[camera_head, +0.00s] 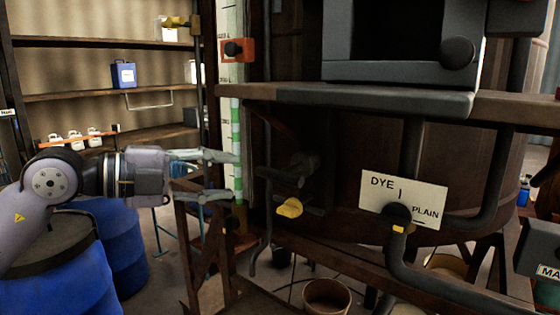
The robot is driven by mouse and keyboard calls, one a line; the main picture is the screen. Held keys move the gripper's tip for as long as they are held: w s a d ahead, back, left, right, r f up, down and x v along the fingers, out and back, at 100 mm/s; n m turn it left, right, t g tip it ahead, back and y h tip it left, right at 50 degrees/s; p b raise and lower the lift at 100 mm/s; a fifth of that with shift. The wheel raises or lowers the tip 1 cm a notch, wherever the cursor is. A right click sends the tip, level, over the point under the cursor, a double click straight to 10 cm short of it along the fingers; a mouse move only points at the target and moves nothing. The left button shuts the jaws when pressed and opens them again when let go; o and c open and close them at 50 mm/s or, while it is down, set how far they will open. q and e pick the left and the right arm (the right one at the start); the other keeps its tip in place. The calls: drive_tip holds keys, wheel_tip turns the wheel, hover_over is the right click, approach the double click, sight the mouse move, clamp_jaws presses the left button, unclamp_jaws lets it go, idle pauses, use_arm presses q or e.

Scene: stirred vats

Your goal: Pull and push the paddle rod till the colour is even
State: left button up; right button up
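A large dark wooden vat (335,195) fills the middle and right. Low on its left side, a short dark horizontal bar with a rounded end (282,177) sticks out above a yellow handle (290,208). I cannot tell for sure which part is the paddle rod. My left gripper (237,177) comes in from the left with its two fingers spread apart, one above the other. Nothing is between them; the fingertips look close to the striped gauge strip (237,135) in the picture, left of the dark bar. The liquid's colour is hidden. My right gripper is not in view.
A DYE/PLAIN sign (420,200) sits behind a dark knobbed pipe (410,255). A thick ledge (350,98) crosses the vat. Blue drums (120,240) stand lower left, shelves (100,95) behind. A bucket (326,297) is on the floor.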

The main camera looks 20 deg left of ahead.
sight(275, 174)
use_arm(q)
drive_tip(key=p+x, duration=0.4)
drive_tip(key=x, duration=0.6)
drive_tip(key=shift+w+d, duration=0.1)
drive_tip(key=shift+w+d+f, duration=0.25)
drive_tip(key=shift+w+d, duration=0.2)
drive_tip(key=shift+w, duration=0.1)
drive_tip(key=shift+f, duration=0.1)
clamp_jaws()
